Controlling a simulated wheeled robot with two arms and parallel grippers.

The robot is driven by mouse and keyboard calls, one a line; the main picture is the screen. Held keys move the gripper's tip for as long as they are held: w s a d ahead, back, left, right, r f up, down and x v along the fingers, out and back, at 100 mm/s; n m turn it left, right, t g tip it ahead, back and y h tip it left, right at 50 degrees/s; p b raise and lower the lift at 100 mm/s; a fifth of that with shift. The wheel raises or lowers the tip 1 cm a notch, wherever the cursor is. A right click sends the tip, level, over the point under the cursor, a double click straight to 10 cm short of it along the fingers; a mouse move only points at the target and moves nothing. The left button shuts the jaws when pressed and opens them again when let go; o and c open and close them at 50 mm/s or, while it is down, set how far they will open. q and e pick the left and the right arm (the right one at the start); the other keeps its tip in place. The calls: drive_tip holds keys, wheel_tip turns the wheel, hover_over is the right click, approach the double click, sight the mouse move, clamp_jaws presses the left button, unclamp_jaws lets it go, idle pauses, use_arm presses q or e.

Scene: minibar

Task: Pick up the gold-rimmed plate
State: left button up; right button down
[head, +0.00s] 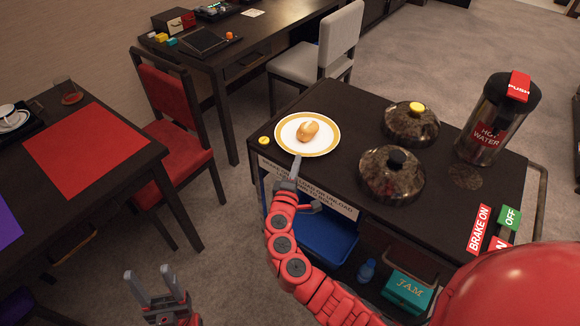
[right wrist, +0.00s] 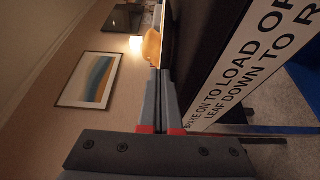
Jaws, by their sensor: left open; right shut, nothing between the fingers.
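The gold-rimmed plate (head: 287,132) is white with a gold edge and lies flat at the near left corner of the dark cart top. A bread roll (head: 309,132) sits on it. My right gripper (head: 297,161) is shut and empty, its fingertips at the plate's near edge in the head view. Whether they touch the plate I cannot tell. In the right wrist view the two fingers (right wrist: 159,75) lie together, with the roll (right wrist: 152,46) just beyond. My left gripper (head: 153,283) is open and empty, low at the lower left, away from the plate.
On the cart (head: 300,185) stand two domed lids (head: 391,176) (head: 411,124) and a hot water dispenser (head: 497,120). A yellow button (head: 264,141) is left of the plate. A red chair (head: 174,125) and a table with a red mat (head: 87,150) stand left.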

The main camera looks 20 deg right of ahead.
sight(313, 156)
drive_tip(key=shift+d, duration=0.15)
drive_tip(key=shift+w+d+b, duration=0.2)
drive_tip(key=shift+w+d, duration=0.05)
drive_tip(key=shift+d, duration=0.6)
drive_tip(key=shift+w+d+b, duration=0.2)
drive_tip(key=shift+d, duration=0.6)
drive_tip(key=shift+w+d+b, duration=0.2)
drive_tip(key=shift+w+d, duration=0.05)
drive_tip(key=shift+d, duration=0.6)
